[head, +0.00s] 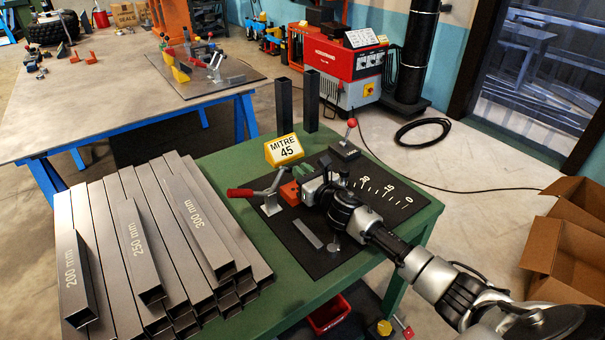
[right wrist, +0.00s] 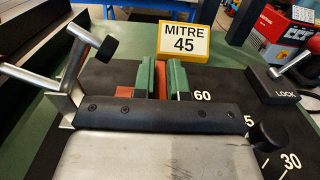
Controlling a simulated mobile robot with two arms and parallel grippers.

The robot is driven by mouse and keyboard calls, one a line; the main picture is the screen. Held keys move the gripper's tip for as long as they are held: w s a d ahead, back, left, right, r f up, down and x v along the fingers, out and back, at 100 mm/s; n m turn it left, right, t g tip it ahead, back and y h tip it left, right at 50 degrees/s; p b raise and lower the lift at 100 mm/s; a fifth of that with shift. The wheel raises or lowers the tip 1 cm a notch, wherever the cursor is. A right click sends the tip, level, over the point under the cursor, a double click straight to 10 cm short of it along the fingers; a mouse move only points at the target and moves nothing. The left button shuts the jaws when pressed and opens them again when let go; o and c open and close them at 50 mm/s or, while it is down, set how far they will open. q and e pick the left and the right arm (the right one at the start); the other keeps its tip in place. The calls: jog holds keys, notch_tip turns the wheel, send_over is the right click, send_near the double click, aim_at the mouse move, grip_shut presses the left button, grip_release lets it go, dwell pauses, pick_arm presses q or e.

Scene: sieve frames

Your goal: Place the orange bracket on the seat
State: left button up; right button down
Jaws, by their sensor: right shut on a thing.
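The orange bracket (head: 289,194) is on or just above the black plate (head: 318,257) on the green table. My right gripper (head: 304,189) is at it and shut on it. In the right wrist view an orange part of the bracket (right wrist: 162,80) shows between the two green fingertips. Another orange piece shows low at left, partly hidden by the gripper's dark bar. The bracket's underside is hidden, so I cannot tell whether it touches the plate. No part marked as the seat can be made out. My left gripper is not in view.
A red-handled clamp (head: 262,195) stands left of the bracket. The yellow MITRE 45 sign (head: 284,150) is behind it, and a red-knobbed LOCK lever (head: 346,150) is behind right. Stacked steel tubes (head: 100,220) fill the table's left. A grey strip (head: 308,234) lies on the plate.

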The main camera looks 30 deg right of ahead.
jog(key=shift+r, duration=0.1)
jog(key=c, duration=1.2)
grip_release()
jog(key=shift+o, duration=0.2)
jog(key=s, duration=0.4)
jog(key=s+d, duration=0.1)
jog(key=s, duration=0.7)
jog(key=shift+d+b, duration=0.3)
jog(key=shift+b, duration=0.1)
